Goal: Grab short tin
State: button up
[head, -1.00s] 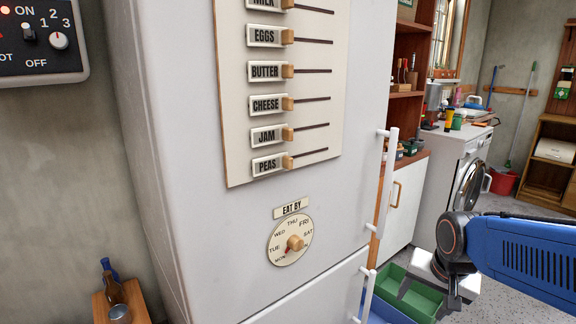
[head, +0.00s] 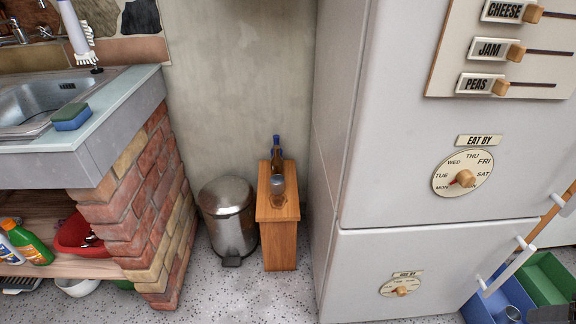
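A small grey round container (head: 277,185), which looks like a short tin, stands upright near the front of the top of a narrow wooden stand (head: 279,240). A dark bottle with a blue part (head: 276,155) stands just behind it. Another grey round thing (head: 512,313) shows in the blue bin at the bottom right, cut off by the picture edge; I cannot tell what it is. My gripper is not recognisable in the head view now, and nothing of mine is near the stand.
The stand is between a metal pedal bin (head: 229,215) and the white fridge (head: 400,250). A brick plinth (head: 140,225) with a sink (head: 45,100) is at left. Blue (head: 485,308) and green (head: 545,280) bins lie at bottom right. Speckled floor in front of the stand is clear.

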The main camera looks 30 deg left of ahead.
aim_at(277, 181)
jog(key=u, duration=1.35)
jog(key=i+j+z, duration=0.25)
jog(key=i+j, duration=0.45)
jog(key=i, duration=0.1)
